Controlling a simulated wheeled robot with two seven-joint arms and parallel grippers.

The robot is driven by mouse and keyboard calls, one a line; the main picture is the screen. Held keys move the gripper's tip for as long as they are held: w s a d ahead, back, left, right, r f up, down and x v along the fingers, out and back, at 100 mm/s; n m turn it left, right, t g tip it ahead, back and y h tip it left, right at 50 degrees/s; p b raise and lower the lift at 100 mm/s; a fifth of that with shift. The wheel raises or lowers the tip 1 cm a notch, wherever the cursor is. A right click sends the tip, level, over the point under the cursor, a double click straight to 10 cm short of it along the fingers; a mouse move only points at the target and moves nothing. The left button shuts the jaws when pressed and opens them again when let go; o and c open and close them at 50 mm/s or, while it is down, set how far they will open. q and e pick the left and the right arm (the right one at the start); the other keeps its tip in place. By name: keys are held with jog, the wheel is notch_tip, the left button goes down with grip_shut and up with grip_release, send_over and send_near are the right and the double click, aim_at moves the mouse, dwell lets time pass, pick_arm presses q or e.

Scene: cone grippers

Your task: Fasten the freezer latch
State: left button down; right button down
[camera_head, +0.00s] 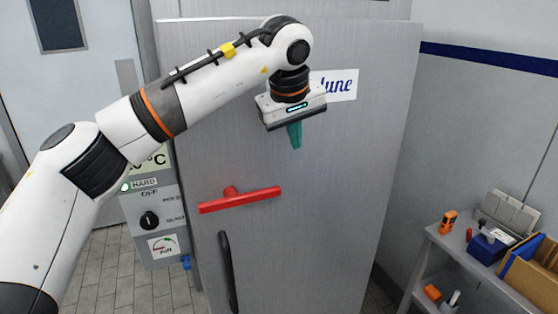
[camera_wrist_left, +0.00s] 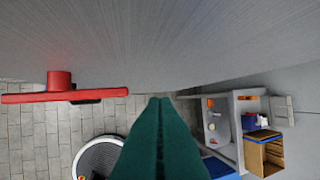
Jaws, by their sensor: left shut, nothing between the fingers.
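The freezer door (camera_head: 330,190) is a large grey panel that fills the middle of the head view and looks shut. The red latch (camera_head: 240,199) is a bar on a round hub on the door; it lies nearly level, its right end slightly higher. It also shows at the left of the left wrist view (camera_wrist_left: 65,96). My left gripper (camera_head: 295,146) has green fingers, shut and empty, pointing down in front of the door, above and to the right of the latch and apart from it. The fingers also show in the left wrist view (camera_wrist_left: 160,105). My right gripper is not in view.
A black door handle (camera_head: 228,270) stands upright below the latch. A control panel (camera_head: 155,215) with a knob is left of the door. A shelf cart (camera_head: 470,265) with tools and boxes stands at right. The door face around the latch is clear.

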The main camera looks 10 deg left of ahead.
pick_arm(q)
jog(key=r, duration=0.1)
jog(key=d+r, duration=0.1)
jog(key=shift+d+r, duration=0.2)
jog(key=shift+r, duration=0.1)
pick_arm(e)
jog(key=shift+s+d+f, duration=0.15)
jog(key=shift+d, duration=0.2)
pick_arm(q)
jog(key=shift+d, duration=0.1)
